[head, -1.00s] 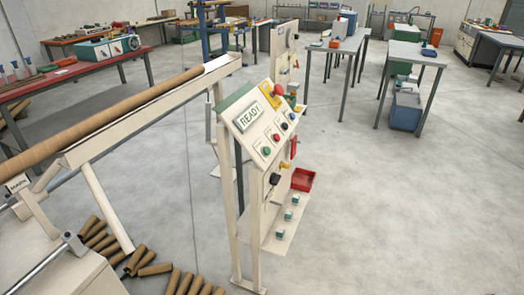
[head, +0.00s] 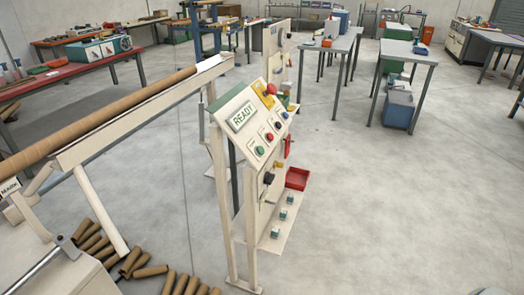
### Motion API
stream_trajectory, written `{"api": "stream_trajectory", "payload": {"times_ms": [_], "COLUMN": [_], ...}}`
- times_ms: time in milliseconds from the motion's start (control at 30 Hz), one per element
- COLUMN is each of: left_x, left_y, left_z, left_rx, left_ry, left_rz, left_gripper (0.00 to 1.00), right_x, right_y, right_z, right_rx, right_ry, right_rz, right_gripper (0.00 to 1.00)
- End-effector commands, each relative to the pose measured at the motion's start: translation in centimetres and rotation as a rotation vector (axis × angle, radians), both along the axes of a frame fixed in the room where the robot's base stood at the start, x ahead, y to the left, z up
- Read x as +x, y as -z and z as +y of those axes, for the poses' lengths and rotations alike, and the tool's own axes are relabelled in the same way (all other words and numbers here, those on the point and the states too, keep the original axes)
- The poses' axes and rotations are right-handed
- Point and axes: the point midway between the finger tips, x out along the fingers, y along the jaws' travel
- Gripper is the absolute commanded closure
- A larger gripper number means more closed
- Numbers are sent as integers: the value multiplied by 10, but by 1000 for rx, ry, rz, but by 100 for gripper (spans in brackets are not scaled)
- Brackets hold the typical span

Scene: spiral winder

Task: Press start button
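The slanted control panel (head: 256,122) stands on pale posts near the middle of the head view. Its display (head: 242,115) reads "READY". Below the display is a slanting row of buttons: a green button (head: 260,151) at the lower left, a red button (head: 269,137) beside it, then a dark one and a blue one further up. Their small labels are too blurred to read. A large red mushroom button (head: 271,89) sits on a yellow plate at the panel's top. Neither of my grippers is in view, and nothing touches the panel.
A long brown tube (head: 100,117) lies along a pale rail (head: 140,118) left of the panel. Loose cardboard tubes (head: 188,285) lie on the floor below. A red bin (head: 297,179) is behind the panel. The floor at the right is clear, with grey tables (head: 410,53) further back.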

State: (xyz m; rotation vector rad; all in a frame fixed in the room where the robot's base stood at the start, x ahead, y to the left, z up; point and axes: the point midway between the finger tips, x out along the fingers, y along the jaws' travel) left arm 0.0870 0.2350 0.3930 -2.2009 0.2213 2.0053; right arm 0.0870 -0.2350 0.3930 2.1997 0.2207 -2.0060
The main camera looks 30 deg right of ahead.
Motion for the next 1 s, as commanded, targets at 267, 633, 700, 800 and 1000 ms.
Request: {"api": "stream_trajectory", "payload": {"times_ms": [267,633,700,800,1000], "left_x": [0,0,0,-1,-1], "left_y": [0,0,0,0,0], "left_z": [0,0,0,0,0], "left_rx": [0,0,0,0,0], "left_ry": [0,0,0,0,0], "left_rz": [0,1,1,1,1], "left_gripper": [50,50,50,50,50], "right_x": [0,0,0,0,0], "right_y": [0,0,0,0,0], "right_z": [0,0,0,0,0], "right_rx": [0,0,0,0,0], "right_ry": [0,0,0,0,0], "right_rz": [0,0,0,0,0], "right_gripper": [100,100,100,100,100]}}
